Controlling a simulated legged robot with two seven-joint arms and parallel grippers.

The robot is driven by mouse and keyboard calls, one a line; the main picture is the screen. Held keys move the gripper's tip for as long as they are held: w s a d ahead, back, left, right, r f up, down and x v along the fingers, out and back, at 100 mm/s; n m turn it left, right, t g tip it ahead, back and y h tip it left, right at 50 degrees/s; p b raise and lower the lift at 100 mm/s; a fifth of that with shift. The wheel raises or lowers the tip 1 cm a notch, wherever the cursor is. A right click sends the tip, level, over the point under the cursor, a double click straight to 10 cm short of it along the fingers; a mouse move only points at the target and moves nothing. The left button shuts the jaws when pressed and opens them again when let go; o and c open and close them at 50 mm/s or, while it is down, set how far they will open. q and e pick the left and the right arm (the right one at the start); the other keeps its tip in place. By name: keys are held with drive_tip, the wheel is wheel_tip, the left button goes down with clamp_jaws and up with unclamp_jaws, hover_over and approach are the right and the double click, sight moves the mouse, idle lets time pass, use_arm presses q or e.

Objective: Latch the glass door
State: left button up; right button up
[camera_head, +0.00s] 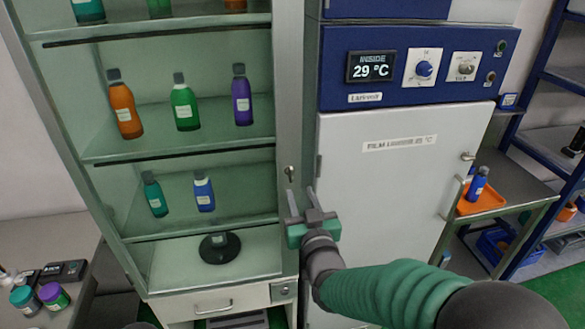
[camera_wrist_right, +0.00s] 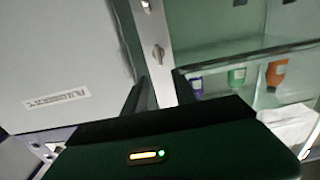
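The glass door (camera_head: 222,150) fronts a tall cabinet of bottles on the left of the head view; it appears flush with its frame. A small metal latch knob (camera_head: 290,173) sits on the grey upright at the door's right side. It also shows in the wrist view (camera_wrist_right: 157,54), with its narrow grip roughly along the upright. My right gripper (camera_head: 302,197) is just below and right of the knob in the head view. In the wrist view, its two dark fingers (camera_wrist_right: 162,92) are apart and empty, with the knob ahead between them, not touched. My left gripper is out of view.
A white oven (camera_head: 385,190) with a blue control panel (camera_head: 415,68) stands right beside the cabinet. A left table holds small jars (camera_head: 53,296).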

sight(291, 171)
drive_tip(key=w, duration=0.3)
drive_tip(key=w+p, duration=0.1)
drive_tip(key=w, duration=0.2)
drive_tip(key=w+a+p, duration=0.1)
drive_tip(key=w, duration=0.3)
drive_tip(key=shift+a, duration=0.1)
drive_tip(key=shift+s, duration=0.1)
clamp_jaws()
